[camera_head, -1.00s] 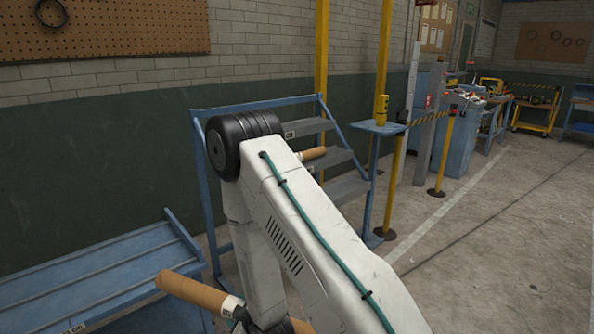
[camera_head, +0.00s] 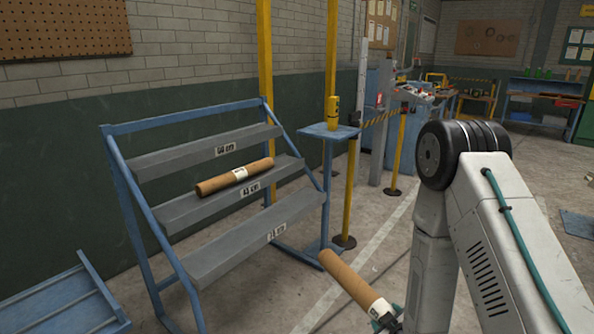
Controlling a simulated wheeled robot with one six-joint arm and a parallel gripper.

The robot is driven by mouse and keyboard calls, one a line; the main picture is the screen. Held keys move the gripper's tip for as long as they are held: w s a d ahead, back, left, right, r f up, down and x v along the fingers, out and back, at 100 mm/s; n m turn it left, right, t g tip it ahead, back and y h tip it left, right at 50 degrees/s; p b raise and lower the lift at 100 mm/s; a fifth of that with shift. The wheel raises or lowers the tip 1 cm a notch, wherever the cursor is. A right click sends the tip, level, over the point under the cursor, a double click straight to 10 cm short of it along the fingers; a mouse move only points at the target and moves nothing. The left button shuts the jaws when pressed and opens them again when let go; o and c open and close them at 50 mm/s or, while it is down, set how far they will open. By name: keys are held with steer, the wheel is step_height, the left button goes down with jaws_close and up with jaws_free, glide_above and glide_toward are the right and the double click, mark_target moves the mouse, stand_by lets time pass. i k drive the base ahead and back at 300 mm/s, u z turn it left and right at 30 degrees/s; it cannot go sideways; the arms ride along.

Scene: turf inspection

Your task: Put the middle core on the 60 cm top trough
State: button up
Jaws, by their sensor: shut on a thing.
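A blue-framed rack carries three grey troughs. The top trough (camera_head: 180,158) has a label that seems to read 60 cm. On the middle trough (camera_head: 180,213), labelled about 45 cm, lies a brown core (camera_head: 235,177) with a white label. The bottom trough (camera_head: 240,251) is empty, and its label is hard to read. The top trough is bare. My gripper (camera_head: 384,316) is shut on another brown core (camera_head: 347,279), near its white-labelled end. That core is tilted, in front of and right of the rack, apart from it. The jaws are mostly hidden at the bottom edge.
A small blue stand (camera_head: 329,131) with a yellow can (camera_head: 333,112) is close to the rack's right side. Yellow posts (camera_head: 349,190) rise beside it. A low blue trough bench (camera_head: 65,305) is at lower left. Open concrete floor lies to the right.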

mark_target(213, 142)
steer(key=z, duration=1.15)
steer(key=i, duration=3.3)
steer(key=u, duration=2.15)
